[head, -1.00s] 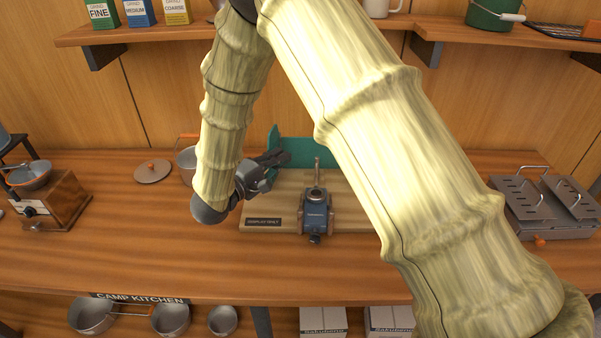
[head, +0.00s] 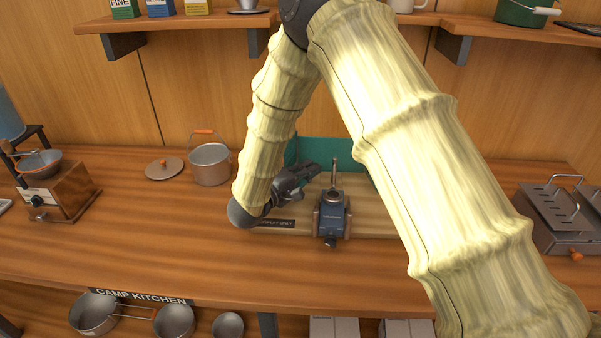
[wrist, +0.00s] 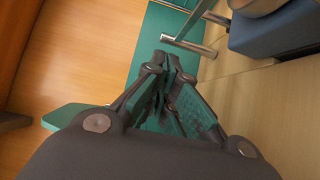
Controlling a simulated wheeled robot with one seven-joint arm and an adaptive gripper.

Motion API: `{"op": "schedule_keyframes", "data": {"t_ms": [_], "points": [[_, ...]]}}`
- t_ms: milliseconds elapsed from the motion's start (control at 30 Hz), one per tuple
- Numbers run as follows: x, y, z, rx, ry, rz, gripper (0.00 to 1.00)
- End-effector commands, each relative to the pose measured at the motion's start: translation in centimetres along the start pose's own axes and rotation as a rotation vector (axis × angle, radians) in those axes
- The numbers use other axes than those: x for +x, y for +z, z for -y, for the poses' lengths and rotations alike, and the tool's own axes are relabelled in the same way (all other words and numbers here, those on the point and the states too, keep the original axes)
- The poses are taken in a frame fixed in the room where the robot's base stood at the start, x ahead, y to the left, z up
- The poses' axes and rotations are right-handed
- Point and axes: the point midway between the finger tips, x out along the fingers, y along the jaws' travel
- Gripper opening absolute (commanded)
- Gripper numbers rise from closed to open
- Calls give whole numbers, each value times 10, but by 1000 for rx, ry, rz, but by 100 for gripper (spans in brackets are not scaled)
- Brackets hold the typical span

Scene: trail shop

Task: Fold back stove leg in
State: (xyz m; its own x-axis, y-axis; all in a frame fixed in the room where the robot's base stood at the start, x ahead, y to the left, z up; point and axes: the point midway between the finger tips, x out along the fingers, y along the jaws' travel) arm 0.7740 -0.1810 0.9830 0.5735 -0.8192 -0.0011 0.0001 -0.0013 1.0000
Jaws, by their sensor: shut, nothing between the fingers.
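The camp stove (head: 331,216) is a small dark blue burner on a pale wooden display board (head: 376,222). Its back leg (head: 334,172) is a thin metal rod standing up behind the burner. In the wrist view the leg (wrist: 190,44) shows as a rod with a crossbar end, just beyond my fingertips. The stove's blue body (wrist: 277,34) is at the upper right there. My gripper (head: 314,168) is shut and empty, just left of the leg; it also shows in the wrist view (wrist: 178,66). I cannot tell whether the fingertips touch the leg.
A green windscreen (head: 350,153) stands close behind the stove and leg. The counter front (head: 200,245) is clear.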

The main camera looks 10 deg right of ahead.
Motion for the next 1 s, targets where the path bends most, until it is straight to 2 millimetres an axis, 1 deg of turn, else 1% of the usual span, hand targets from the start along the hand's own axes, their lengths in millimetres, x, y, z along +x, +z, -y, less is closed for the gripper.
{"op": "schedule_keyframes", "data": {"t_ms": [33, 100, 200, 333, 500, 833, 1000], "points": [[8, 0, -1, 0, 0, 1, 0], [18, 0, -1, 0, 0, 2, 0], [30, 0, -1, 0, 0, 0, 0], [40, 0, 0, -1, 0, 0, 0], [45, 0, 0, -1, 0, -1, 0], [46, 0, 0, -1, 1, -1, 0], [52, 7, -1, -1, 1, 9, 0]]}}
